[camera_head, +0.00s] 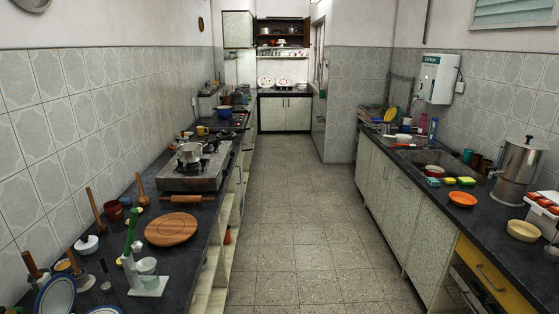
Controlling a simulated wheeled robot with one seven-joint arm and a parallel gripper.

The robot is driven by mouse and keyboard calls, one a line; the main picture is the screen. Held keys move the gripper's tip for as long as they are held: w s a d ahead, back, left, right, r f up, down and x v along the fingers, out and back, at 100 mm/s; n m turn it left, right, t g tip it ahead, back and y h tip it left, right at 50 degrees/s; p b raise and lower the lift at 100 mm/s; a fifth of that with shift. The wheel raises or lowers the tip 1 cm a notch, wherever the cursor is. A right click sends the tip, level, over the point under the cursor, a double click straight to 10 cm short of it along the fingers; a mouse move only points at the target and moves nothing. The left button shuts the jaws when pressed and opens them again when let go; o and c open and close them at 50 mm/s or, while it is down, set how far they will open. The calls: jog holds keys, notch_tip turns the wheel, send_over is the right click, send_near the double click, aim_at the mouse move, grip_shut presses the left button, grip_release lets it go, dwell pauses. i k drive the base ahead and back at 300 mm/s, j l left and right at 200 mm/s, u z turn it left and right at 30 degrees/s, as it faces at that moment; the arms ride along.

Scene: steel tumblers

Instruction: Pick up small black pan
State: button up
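A dark, flat pan-like shape (225,134) lies on the left counter, just beyond the gas stove and to the right of a yellow mug (202,131). It is small and dark against the dark counter, so I cannot tell for sure that it is the small black pan. A silver pot (189,152) with a handle stands on the stove (193,175) in front of it. My gripper is not in view.
A tiled aisle (305,230) runs clear between the left counter and the right counter (410,158). The near left counter holds a round wooden board (172,230), a rolling pin (187,199) and a green-handled tool (132,232). A large steel container (517,168) stands at right.

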aim_at(235, 131)
jog(key=i, duration=1.25)
jog(key=i+l+u, duration=0.1)
jog(key=i, duration=1.2)
jog(key=i+l+u, duration=0.1)
jog(key=i+u, duration=0.25)
jog(key=i, duration=0.15)
jog(key=i+l+u, duration=0.65)
jog(key=i, duration=0.25)
jog(key=i+l+u, duration=0.2)
jog(key=i, duration=0.15)
jog(key=i+l+u, duration=0.45)
jog(key=i, duration=0.25)
jog(key=i+l+u, duration=0.45)
jog(key=i+l, duration=0.15)
jog(key=l, duration=0.15)
jog(key=i+l+u, duration=0.25)
jog(key=l, duration=0.2)
jog(key=i+l+u, duration=0.2)
jog(key=l, duration=0.25)
jog(key=i+l+u, duration=0.2)
jog(key=l, duration=0.3)
